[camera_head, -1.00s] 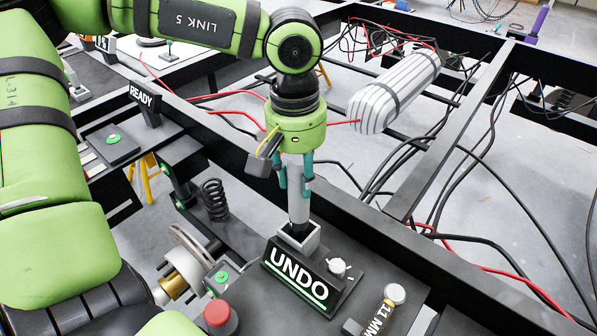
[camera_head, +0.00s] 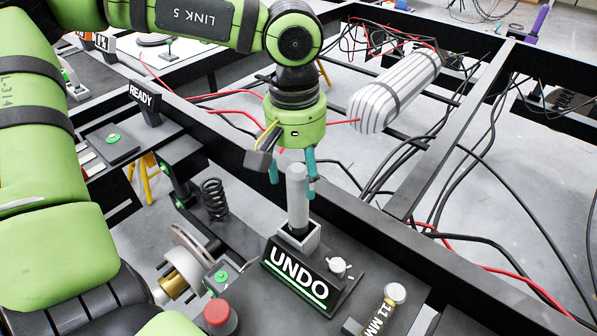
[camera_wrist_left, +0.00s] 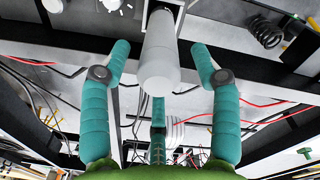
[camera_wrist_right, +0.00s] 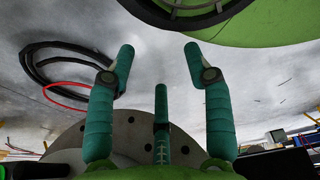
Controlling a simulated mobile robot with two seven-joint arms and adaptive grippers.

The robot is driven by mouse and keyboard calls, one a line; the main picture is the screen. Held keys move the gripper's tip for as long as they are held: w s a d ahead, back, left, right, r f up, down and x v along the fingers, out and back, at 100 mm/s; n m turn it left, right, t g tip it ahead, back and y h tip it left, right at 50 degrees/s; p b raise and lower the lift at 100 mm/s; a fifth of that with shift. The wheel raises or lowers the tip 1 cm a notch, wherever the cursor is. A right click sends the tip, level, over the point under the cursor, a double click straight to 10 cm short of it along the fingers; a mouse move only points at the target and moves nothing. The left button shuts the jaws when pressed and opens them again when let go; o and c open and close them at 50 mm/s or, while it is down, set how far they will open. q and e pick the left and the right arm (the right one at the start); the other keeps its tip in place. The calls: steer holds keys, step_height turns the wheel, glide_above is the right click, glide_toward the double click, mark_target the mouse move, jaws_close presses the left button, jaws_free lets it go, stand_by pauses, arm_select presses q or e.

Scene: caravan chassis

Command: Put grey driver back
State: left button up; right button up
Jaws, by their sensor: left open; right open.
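The grey driver (camera_head: 297,196) stands upright in a square grey holder (camera_head: 300,238) behind the black UNDO sign (camera_head: 298,275). My left gripper (camera_head: 292,187) is above it, fingers open and spread around the driver's top, apart from it. In the left wrist view the driver (camera_wrist_left: 159,62) lies between the open teal fingers of the left gripper (camera_wrist_left: 162,52), with a clear gap on each side. My right gripper (camera_wrist_right: 158,55) is open and empty in its wrist view; it is not in the head view.
A white knob (camera_head: 337,266) sits beside the UNDO sign. A red button (camera_head: 218,314), an 11 MM tool (camera_head: 384,308) and a black coil spring (camera_head: 214,199) are nearby. Dark chassis beams and loose cables lie behind. A striped roll (camera_head: 396,88) is at the back.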

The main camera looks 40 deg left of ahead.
arm_select(q)
step_height(320, 180, up, 11)
steer(key=shift+r, duration=0.15)
steer(key=shift+s+a, duration=0.1)
stand_by(0.5)
